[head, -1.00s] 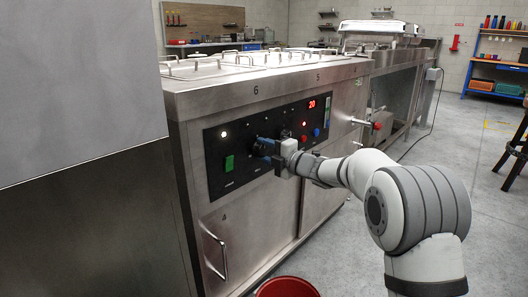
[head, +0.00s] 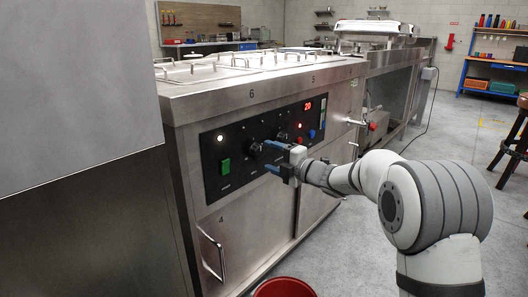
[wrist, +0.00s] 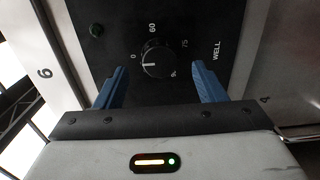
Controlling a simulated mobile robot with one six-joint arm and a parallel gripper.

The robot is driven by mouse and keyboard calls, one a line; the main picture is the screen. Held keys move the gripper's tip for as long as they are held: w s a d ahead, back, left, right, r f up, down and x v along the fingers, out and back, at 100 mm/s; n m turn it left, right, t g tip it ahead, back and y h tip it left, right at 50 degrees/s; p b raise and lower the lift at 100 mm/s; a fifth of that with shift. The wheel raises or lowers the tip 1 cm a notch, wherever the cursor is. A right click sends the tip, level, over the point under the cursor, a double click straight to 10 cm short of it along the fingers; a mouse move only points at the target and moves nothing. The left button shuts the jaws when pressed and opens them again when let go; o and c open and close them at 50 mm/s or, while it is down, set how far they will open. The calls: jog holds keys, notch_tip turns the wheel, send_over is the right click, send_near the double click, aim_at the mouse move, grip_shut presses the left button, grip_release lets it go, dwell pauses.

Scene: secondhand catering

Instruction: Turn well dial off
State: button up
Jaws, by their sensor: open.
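The well dial (wrist: 157,62) is a round black knob on the black control panel (wrist: 115,30), beside the word WELL and marks including 0, 60 and 75. Its white pointer line points left in the wrist view, close to the 0 mark. It also shows in the head view (head: 255,148). My gripper (wrist: 159,67) is open with its blue fingers on either side of the dial in the picture. In the head view my gripper (head: 266,156) stands a little out from the panel, with nothing between its fingers.
A green switch (head: 225,166) and a lit white lamp (head: 220,138) are left on the panel. A second black knob (head: 281,135), a red display (head: 308,106) reading 20 and a blue button (head: 312,134) are right. A red bucket (head: 284,288) stands on the floor below.

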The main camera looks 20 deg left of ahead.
jog(key=v, duration=0.3)
jog(key=shift+d+p, duration=0.25)
jog(key=shift+p, duration=0.1)
jog(key=w+d+r+m+t+h+p, duration=0.2)
jog(key=d+r+m+t+h+p, duration=0.35)
jog(key=d+r+m+p, duration=0.4)
jog(key=s+d+r+m+h+p, duration=0.35)
jog(key=d+r+p, duration=0.2)
jog(key=d, duration=0.25)
jog(key=s+d+r+m+h+p, duration=0.3)
jog(key=d+r+m+h+p, duration=0.2)
jog(key=d+r, duration=0.15)
jog(key=s+d+r+m+g+h+p, duration=0.35)
jog(key=s+d+m+p, duration=0.55)
jog(key=s, duration=0.5)
jog(key=s+d+r+m+g+p, duration=0.1)
jog(key=s+m+g+p, duration=0.1)
jog(key=s, duration=0.6)
jog(key=s+r+m+g+p, duration=0.2)
jog(key=s+g+p, duration=0.2)
jog(key=s+p, duration=0.3)
jog(key=shift+s+d+m+y, duration=0.3)
jog(key=shift+s+d+y, duration=0.15)
jog(key=shift+s, duration=0.65)
